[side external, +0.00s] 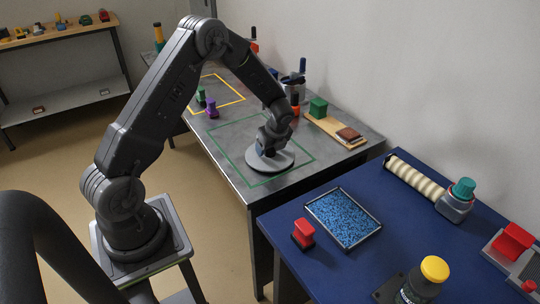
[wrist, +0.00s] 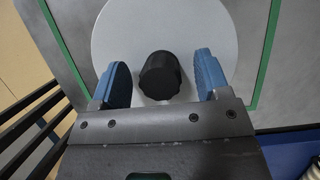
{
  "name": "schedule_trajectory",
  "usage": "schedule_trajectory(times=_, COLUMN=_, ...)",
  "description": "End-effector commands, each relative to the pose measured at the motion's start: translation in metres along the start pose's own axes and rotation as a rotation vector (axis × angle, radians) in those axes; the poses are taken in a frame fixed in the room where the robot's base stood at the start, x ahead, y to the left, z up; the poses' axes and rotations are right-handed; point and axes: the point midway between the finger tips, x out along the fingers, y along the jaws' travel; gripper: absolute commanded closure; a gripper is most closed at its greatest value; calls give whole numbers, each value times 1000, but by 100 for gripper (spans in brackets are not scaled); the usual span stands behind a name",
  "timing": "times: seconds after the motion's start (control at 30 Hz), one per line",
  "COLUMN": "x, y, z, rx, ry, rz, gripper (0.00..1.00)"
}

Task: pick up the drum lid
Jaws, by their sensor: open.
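The drum lid (wrist: 155,28) is a round pale grey disc with a black knob (wrist: 160,75) at its middle. In the side external view the lid (side external: 260,162) lies flat on the grey table, inside the green outlined square. My gripper (wrist: 161,80) is open, with one blue finger on each side of the knob and a visible gap on both sides. In the side external view my gripper (side external: 268,148) is right above the lid and hides the knob.
A wooden board (side external: 335,130) with a green block (side external: 318,107) lies behind the lid. A purple object (side external: 212,109) stands to the left. On the blue table (side external: 300,262), a tray of blue pellets (side external: 343,218) and a red-handled object (side external: 303,233) stand nearer the camera.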

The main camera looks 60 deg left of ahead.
Motion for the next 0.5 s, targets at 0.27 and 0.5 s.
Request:
schedule_trajectory(times=0.27, x=0, y=0, z=0, rx=0, ry=0, rz=0, gripper=46)
schedule_trajectory(times=0.5, x=0, y=0, z=0, rx=0, ry=0, rz=0, gripper=69)
